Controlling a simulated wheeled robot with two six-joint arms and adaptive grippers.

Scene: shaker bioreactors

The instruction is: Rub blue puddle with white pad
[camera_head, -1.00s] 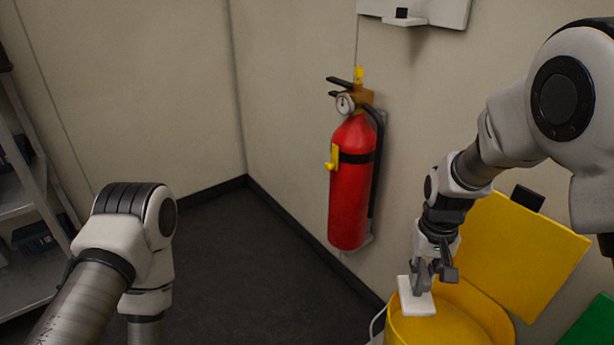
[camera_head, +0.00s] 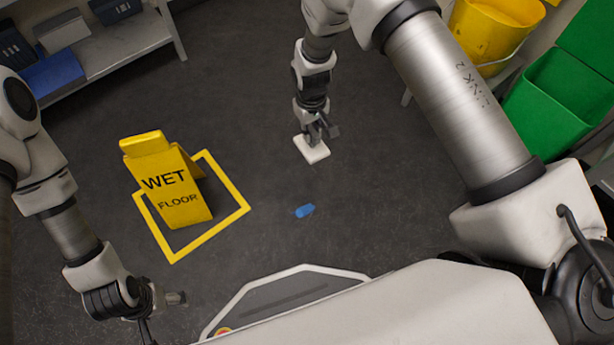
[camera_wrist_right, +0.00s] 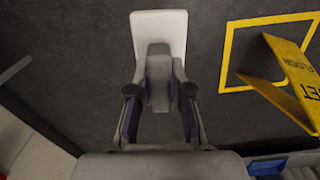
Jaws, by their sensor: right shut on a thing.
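The blue puddle (camera_head: 305,211) is a small blue patch on the dark floor, near the middle of the head view. My right gripper (camera_head: 318,132) is shut on the grip of the white pad (camera_head: 312,150), above and slightly right of the puddle in the picture. The pad appears apart from the puddle and held over the floor; its height is hard to tell. In the right wrist view the white pad (camera_wrist_right: 158,30) extends beyond the fingers, and the puddle is not visible. My left gripper (camera_head: 165,308) is at the lower left, partly seen, its jaws unclear.
A yellow wet floor sign (camera_head: 178,190) stands inside a yellow floor outline (camera_head: 238,192) left of the puddle. A shelf (camera_head: 120,55) is at upper left. A yellow bucket (camera_head: 490,30) and a green bin (camera_head: 550,105) stand at right. The floor around the puddle is clear.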

